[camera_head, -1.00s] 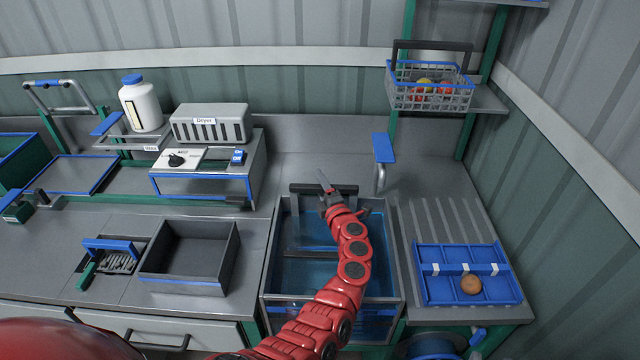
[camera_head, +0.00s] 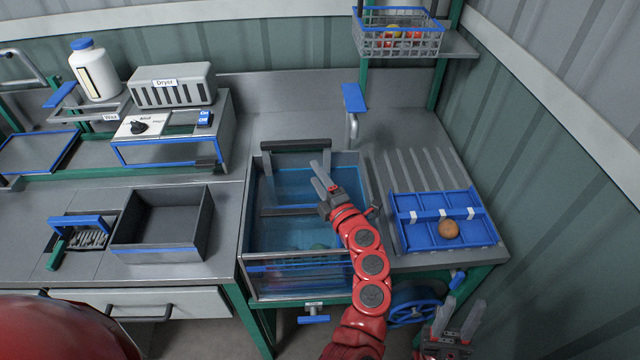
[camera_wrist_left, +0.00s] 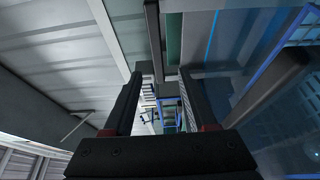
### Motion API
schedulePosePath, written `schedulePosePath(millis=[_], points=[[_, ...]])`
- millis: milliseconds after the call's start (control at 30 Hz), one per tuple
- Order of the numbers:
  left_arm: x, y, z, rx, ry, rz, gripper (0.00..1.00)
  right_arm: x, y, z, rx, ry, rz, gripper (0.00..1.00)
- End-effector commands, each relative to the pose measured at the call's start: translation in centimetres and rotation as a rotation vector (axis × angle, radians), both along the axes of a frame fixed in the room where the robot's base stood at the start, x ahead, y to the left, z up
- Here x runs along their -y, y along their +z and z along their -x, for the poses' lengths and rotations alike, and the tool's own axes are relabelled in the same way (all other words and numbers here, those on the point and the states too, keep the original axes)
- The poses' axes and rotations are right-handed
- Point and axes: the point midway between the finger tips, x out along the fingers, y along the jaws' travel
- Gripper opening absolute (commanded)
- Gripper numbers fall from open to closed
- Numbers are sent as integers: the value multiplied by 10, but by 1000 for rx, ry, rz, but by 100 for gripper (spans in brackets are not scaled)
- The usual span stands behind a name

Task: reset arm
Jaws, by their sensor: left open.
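My left gripper (camera_head: 321,178) is open and empty, with its red arm coming up from the bottom. It appears over the water-filled wash tank (camera_head: 250,245), in the tank's right half. In the left wrist view its two dark fingers (camera_wrist_left: 160,98) stand apart with nothing held between them. My right gripper (camera_head: 459,322) shows at the bottom right, in front of the bench. Its two grey fingers point up and stand apart, with nothing between them.
Right of the tank is a blue divided tray (camera_head: 420,236) with one round brownish item (camera_head: 448,229). A blue-topped tap (camera_head: 354,98) stands behind the tank. A dark open bin (camera_head: 190,228) and a dryer (camera_head: 172,84) are to the left. A wire basket (camera_head: 398,42) sits on the shelf.

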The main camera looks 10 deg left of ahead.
Motion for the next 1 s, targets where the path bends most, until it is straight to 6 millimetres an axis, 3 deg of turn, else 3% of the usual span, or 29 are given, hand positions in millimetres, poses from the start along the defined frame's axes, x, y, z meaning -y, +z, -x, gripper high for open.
schedulePosePath(millis=[167, 667, 1000], points=[[6, -1, 10, -1, 1, 0, 57, 0, -3, 0, 0, 0, 0, 40], [7, 1, 10, -1, 0, 0, 57, 0, -1, 0, 0, 0, 0, 40], [7, 53, 10, -1, 0, 0, 57, 0, 51, 0, 0, 0, 0, 40]])
